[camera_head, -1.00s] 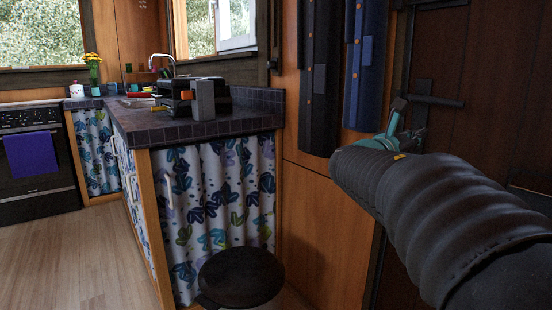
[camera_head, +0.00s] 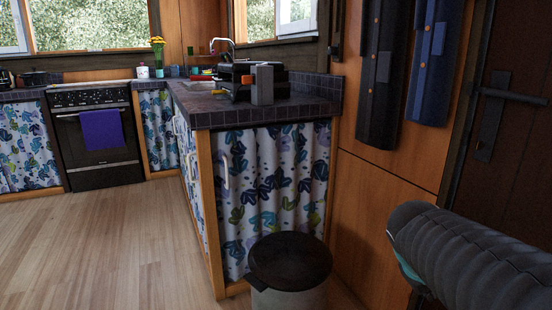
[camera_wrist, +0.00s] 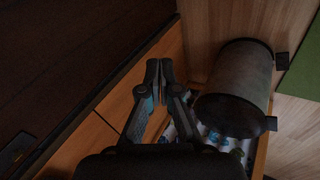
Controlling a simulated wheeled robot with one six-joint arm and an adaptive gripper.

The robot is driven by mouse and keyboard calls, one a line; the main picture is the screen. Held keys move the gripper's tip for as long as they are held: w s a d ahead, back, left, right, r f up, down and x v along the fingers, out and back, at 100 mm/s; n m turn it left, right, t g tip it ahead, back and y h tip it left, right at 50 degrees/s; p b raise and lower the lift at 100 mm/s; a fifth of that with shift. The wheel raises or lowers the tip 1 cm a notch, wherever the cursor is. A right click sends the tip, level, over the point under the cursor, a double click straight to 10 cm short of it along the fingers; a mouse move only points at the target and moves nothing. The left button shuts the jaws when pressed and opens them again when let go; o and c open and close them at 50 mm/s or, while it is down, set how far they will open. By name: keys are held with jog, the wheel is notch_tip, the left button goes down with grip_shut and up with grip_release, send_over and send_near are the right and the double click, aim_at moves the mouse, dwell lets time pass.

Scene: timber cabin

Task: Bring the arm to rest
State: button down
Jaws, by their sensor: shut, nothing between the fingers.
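My gripper (camera_wrist: 160,82) shows in the wrist view with its two dark fingers together and nothing between them. It hangs in the air in front of the wooden wall panel. In the head view my arm, in its ribbed dark sleeve, enters at the lower right, and the gripper itself is hidden there.
A dark-lidded bin (camera_head: 290,262) stands on the floor by the curtained counter (camera_head: 262,117); it also shows in the wrist view (camera_wrist: 238,85). The wooden floor (camera_head: 100,245) at left is clear.

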jog(key=s+a+m+t+y+p, duration=0.2)
jog(key=s+a+y, duration=0.3)
jog(key=s+a, duration=0.4)
jog(key=a, duration=0.5)
jog(key=shift+s+m+y, duration=0.15)
jog(key=shift+m+y, duration=0.15)
